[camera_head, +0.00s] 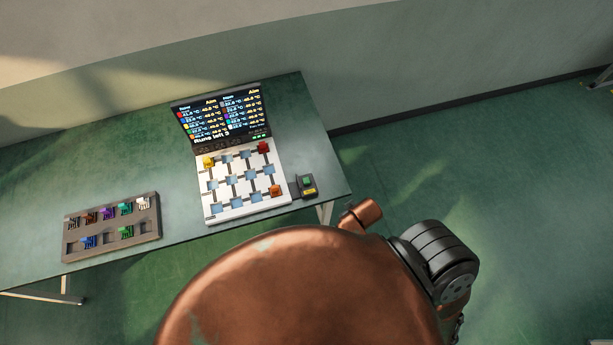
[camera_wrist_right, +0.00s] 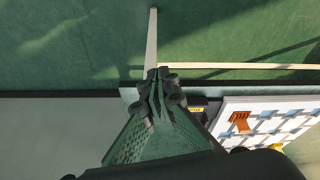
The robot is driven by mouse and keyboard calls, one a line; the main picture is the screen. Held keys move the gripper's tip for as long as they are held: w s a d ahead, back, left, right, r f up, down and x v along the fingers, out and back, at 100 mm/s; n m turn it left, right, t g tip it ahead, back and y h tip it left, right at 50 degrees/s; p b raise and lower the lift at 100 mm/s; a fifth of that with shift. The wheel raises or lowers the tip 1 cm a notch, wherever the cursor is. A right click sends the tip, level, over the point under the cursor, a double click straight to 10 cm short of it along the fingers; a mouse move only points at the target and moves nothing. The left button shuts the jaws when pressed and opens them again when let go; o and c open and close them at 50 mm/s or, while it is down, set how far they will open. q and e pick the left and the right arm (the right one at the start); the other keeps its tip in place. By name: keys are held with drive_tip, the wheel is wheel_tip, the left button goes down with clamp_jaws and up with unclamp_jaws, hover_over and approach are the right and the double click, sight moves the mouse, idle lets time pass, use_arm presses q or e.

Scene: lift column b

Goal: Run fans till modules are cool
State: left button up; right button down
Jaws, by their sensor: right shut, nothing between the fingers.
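The white board (camera_head: 238,205) has a grid of blue sockets. A yellow module (camera_head: 208,162), a red module (camera_head: 263,147) and an orange module (camera_head: 275,190) sit on it. A small dark box with a green button (camera_head: 307,183) and yellow label stands right of the board. In the right wrist view my right gripper (camera_wrist_right: 158,76) is shut and empty, near the box's yellow label (camera_wrist_right: 197,109). The orange module (camera_wrist_right: 240,122) shows there too. My left gripper is out of view.
A grey tray (camera_head: 110,250) with several coloured modules and some empty slots lies left on the green table (camera_head: 180,212). The table's right end is just beyond the button box. A wall stands behind; open floor (camera_head: 470,170) lies right. My copper arm link covers the lower middle.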

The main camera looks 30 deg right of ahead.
drive_tip(key=w+a+r+m+t+y+p, duration=0.1)
drive_tip(key=w+a+r+t+p, duration=0.3)
drive_tip(key=w+r, duration=0.65)
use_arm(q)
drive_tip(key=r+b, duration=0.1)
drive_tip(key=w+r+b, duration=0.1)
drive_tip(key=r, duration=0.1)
use_arm(e)
drive_tip(key=w+d+f+m+t+y, duration=0.1)
drive_tip(key=w+f+m+y, duration=0.2)
drive_tip(key=w, duration=1)
wheel_tip(320, 180, down, 3)
drive_tip(key=shift+d+r+m, duration=0.15)
drive_tip(key=shift+d+m, duration=0.2)
drive_tip(key=shift+m, duration=0.05)
drive_tip(key=shift+w, duration=0.15)
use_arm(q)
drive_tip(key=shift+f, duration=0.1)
